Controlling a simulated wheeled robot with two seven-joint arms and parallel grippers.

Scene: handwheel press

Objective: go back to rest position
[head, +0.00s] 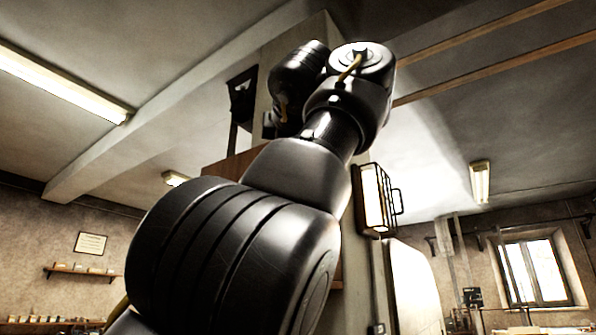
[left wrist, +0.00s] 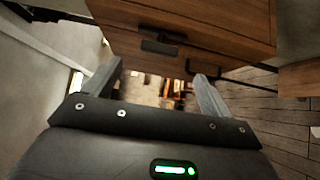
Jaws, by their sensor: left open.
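In the left wrist view my left gripper (left wrist: 158,90) has its two grey fingers wide apart, with nothing held between them. In the head view my black arm rises from the lower left to the upper middle and bends over at the top. A dark angular shape (head: 243,100) beside the bend may be part of the gripper, but I cannot tell. The arm hides much of the middle of the head view. My right gripper is in neither view. No press or handwheel can be made out.
The left wrist view shows a wooden cabinet (left wrist: 215,30) with dark handles close beyond the fingers, and a plank floor (left wrist: 275,125) at right. The head view looks up at ceiling lamps (head: 62,85), a caged wall lamp (head: 374,198), a shelf (head: 80,271) and a window (head: 535,271).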

